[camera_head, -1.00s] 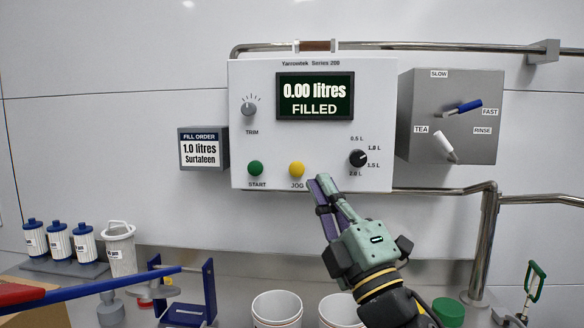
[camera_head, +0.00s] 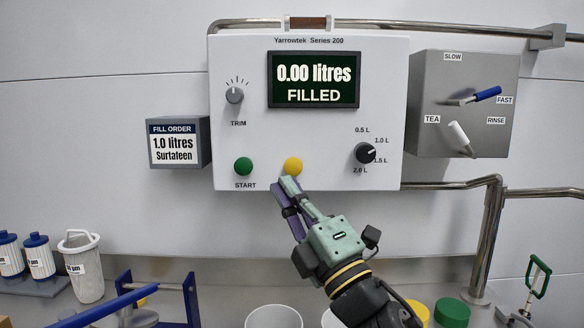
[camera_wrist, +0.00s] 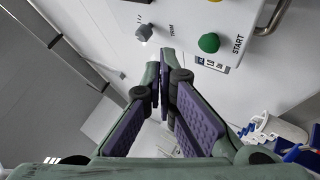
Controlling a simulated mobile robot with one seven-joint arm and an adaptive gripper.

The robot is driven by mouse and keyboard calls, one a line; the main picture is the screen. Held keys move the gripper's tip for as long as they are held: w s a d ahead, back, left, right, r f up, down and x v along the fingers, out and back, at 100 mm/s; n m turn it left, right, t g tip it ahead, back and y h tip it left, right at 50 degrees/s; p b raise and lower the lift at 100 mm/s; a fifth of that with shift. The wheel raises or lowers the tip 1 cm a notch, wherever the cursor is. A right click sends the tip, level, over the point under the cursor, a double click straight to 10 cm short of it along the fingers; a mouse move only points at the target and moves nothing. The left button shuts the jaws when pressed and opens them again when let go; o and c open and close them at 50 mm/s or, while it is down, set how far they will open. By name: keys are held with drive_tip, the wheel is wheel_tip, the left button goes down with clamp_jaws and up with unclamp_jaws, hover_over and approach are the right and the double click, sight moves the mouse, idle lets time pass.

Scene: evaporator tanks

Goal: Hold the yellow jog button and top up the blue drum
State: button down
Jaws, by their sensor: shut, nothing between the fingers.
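The yellow jog button (camera_head: 293,167) is on the lower front of the white control box (camera_head: 320,125), right of the green START button (camera_head: 243,167). My gripper (camera_head: 287,184) is shut and empty, its tips just below the yellow button and over its label. I cannot tell whether they touch the panel. The display (camera_head: 314,80) reads 0.00 litres FILLED. I cannot make out a blue drum.
The fill-order sign (camera_head: 174,143) reads 1.0 litres Surtafeen. A litre selector knob (camera_head: 365,153) and TRIM knob (camera_head: 234,95) are on the panel. A grey lever box (camera_head: 461,127) and steel pipe (camera_head: 488,240) stand right. A white tub (camera_head: 274,317) is below.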

sight(291, 174)
drive_tip(key=w+p, duration=0.1)
drive_tip(key=w, duration=0.8)
drive_tip(key=shift+p, duration=0.3)
drive_tip(key=shift+w, duration=0.1)
idle(1.1)
drive_tip(key=shift+w, duration=0.25)
drive_tip(key=shift+w+b, duration=0.35)
drive_tip(key=shift+w, duration=0.2)
idle(4.8)
